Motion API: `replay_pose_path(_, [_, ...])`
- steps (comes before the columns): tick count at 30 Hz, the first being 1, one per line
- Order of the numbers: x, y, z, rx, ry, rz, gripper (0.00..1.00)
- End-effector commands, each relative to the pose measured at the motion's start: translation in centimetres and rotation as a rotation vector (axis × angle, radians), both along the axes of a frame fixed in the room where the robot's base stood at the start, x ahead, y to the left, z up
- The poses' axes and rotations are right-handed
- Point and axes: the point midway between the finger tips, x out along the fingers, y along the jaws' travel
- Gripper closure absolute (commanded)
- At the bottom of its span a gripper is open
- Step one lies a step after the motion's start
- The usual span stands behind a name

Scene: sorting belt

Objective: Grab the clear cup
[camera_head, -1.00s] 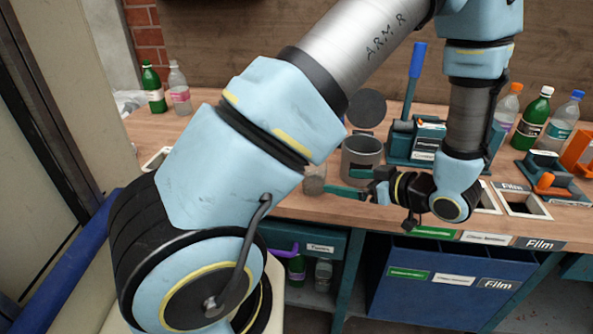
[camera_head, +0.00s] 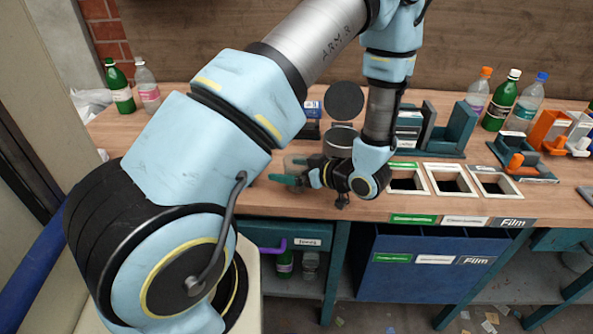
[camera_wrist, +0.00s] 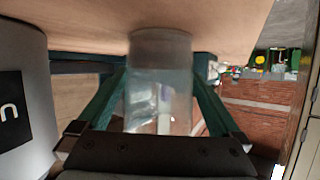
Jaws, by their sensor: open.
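The clear cup (camera_wrist: 160,85) stands between the two green fingers of my gripper (camera_wrist: 161,95) in the wrist view. A gap shows on each side, and its lower part is hidden by the gripper body. In the head view the cup (camera_head: 295,162) is a faint clear shape on the wooden counter, partly hidden by the fingers. My gripper (camera_head: 290,172) is open, low over the counter, reaching left with its fingers around the cup.
A grey canister (camera_head: 341,140) with a dark round lid (camera_head: 344,101) stands just behind my gripper. Framed bin openings (camera_head: 449,180) lie to the right. Green bottles (camera_head: 120,90) and clear bottles stand at the back left and right.

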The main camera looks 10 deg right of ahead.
Motion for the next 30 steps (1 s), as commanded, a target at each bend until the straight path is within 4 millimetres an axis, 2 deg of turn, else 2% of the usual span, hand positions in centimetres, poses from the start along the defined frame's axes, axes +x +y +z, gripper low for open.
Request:
replay_pose_path(3, [0.73, 0.77, -0.32, 0.0, 0.0, 0.001, 0.0])
replay_pose_path(11, [0.89, 0.85, -0.55, -0.002, 0.0, 0.0, 0.0])
replay_pose_path(30, [0.87, 0.84, -0.52, -0.001, -0.001, -0.001, 0.72])
